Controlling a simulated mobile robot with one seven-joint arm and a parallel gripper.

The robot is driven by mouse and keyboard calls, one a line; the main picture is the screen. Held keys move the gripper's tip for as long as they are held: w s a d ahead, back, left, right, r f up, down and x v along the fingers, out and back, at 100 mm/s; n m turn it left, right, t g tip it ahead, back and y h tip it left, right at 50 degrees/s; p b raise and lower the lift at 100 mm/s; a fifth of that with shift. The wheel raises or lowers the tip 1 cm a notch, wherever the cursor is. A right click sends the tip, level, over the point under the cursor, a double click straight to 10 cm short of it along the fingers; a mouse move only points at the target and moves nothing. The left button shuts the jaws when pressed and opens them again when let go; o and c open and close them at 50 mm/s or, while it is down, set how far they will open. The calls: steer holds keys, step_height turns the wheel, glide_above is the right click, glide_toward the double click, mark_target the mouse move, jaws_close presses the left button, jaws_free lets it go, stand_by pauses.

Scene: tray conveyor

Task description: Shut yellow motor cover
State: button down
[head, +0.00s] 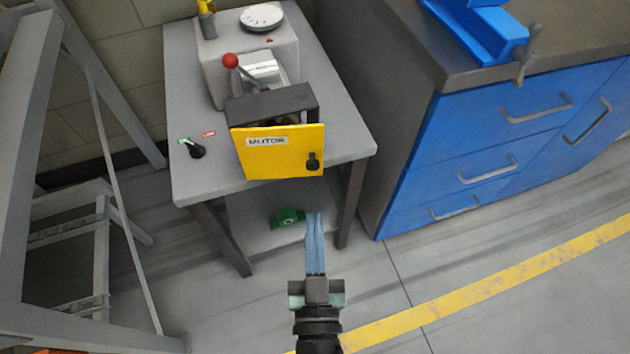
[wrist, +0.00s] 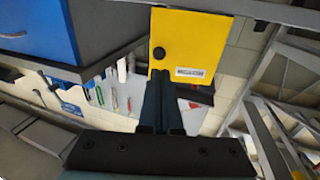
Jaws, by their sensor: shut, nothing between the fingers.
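The yellow motor cover (head: 275,162) is a flat panel with a white "MOTOR" label and a black knob. It sits at the front of a dark housing (head: 272,101) on a small grey table. A gap with a dark interior shows between the housing top and the cover's upper edge, so the cover stands partly open. The cover also shows in the wrist view (wrist: 187,32), just beyond the fingertips. My gripper (head: 314,214) is shut and empty, in front of and below the cover's right side. Contact with the cover cannot be told.
The grey table (head: 345,142) also carries a red-knobbed lever (head: 230,61), a white dial (head: 261,17) and a black switch (head: 196,150). A green part (head: 287,217) lies on its lower shelf. A blue drawer cabinet (head: 470,150) stands right; a grey frame (head: 30,150) stands left.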

mark_target(318, 168)
steer(key=w, duration=0.8)
steer(key=shift+w+a+r, duration=0.1)
steer(key=shift+r, duration=0.1)
steer(key=shift+w+r, duration=0.1)
steer(key=shift+w, duration=0.25)
steer(key=w, duration=0.1)
steer(key=w+d+p, duration=0.1)
steer(key=shift+w, duration=0.5)
